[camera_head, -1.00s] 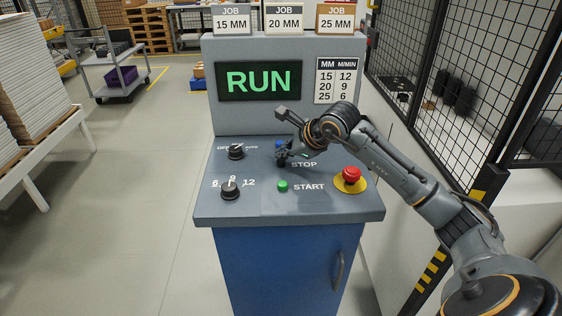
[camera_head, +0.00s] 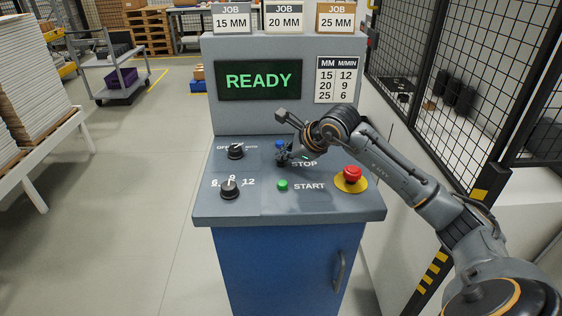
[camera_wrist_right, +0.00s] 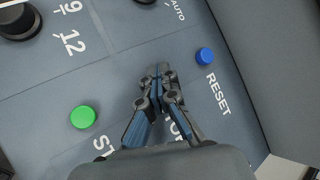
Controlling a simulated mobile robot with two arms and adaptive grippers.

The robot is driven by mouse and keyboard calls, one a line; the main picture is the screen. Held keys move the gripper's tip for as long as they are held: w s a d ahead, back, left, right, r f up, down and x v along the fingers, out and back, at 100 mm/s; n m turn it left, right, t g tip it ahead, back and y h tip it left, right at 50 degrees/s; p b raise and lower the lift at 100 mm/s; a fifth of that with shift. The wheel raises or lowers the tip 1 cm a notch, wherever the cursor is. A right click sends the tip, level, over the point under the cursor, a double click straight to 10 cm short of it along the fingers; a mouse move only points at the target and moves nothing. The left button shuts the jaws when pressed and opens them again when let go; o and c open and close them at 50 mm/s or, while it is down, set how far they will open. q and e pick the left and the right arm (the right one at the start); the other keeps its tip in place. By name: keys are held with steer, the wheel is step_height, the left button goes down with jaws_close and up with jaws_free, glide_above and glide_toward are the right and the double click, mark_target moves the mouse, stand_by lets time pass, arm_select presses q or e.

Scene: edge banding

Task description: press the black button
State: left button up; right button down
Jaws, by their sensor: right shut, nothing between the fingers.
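A grey control panel (camera_head: 325,205) carries a STOP label (camera_head: 304,163), and no black button shows beside it. The spot left of the label, between the green START button (camera_head: 282,185) and the blue RESET button (camera_head: 279,144), is covered by my right gripper (camera_head: 284,159). In the right wrist view the shut, empty fingertips (camera_wrist_right: 158,70) lie between the green button (camera_wrist_right: 84,117) and the blue button (camera_wrist_right: 205,56). I cannot tell whether they touch anything. The screen (camera_head: 259,81) reads READY in green. My left gripper is not in view.
A red mushroom button (camera_head: 351,174) on a yellow base stands right of START. Two black knobs (camera_head: 236,152) (camera_head: 229,189) sit on the panel's left. Job cards (camera_head: 284,19) stand on top. A mesh fence (camera_head: 460,80) runs along the right.

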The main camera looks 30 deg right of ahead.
mark_target(283, 163)
stand_by(0.3)
steer(key=shift+r+p, duration=0.45)
steer(key=shift+r, duration=0.4)
steer(key=shift+r+p, duration=1.5)
steer(key=shift+r, duration=1.05)
steer(key=shift+f, duration=0.1)
